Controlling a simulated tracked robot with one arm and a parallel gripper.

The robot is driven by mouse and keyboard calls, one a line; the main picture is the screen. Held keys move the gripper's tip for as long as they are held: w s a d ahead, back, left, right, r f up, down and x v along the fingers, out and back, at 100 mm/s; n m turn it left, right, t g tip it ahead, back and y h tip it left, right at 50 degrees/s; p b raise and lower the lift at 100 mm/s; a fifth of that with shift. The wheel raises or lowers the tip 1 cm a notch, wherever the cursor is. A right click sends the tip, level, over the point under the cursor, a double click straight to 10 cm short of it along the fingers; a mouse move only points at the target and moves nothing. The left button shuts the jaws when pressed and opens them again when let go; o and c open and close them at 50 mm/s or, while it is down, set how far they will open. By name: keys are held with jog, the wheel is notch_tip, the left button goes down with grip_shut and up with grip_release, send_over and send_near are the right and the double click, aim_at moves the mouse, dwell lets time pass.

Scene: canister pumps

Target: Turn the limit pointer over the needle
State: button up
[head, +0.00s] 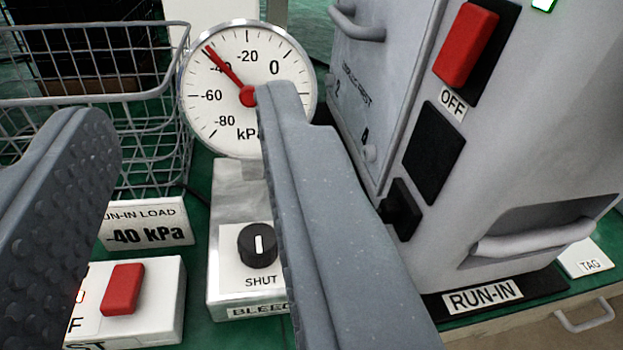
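A round white gauge (227,128) marked in kPa stands upright in the upper middle. A red pointer (228,70) runs from its red hub (249,96) up and left, across the -40 label. No second needle can be made out; the lower right of the dial is hidden by my right finger. My gripper (187,110) is open and empty, its fingers wide apart. The right fingertip overlaps the dial just right of the hub in the picture; I cannot tell whether it touches. The left finger is at the left, clear of the dial.
A bleed block with a black knob (257,245) at SHUT stands below the gauge. A "-40 kPa" card (148,222), a box with a red switch (123,289) and a wire basket (150,150) are left. A grey RUN-IN cabinet (520,150) with a red OFF switch (466,45) fills the right.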

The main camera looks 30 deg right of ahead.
send_near(251, 99)
jog(key=shift+b+x, duration=1.35)
jog(key=shift+x, duration=2.6)
grip_shut()
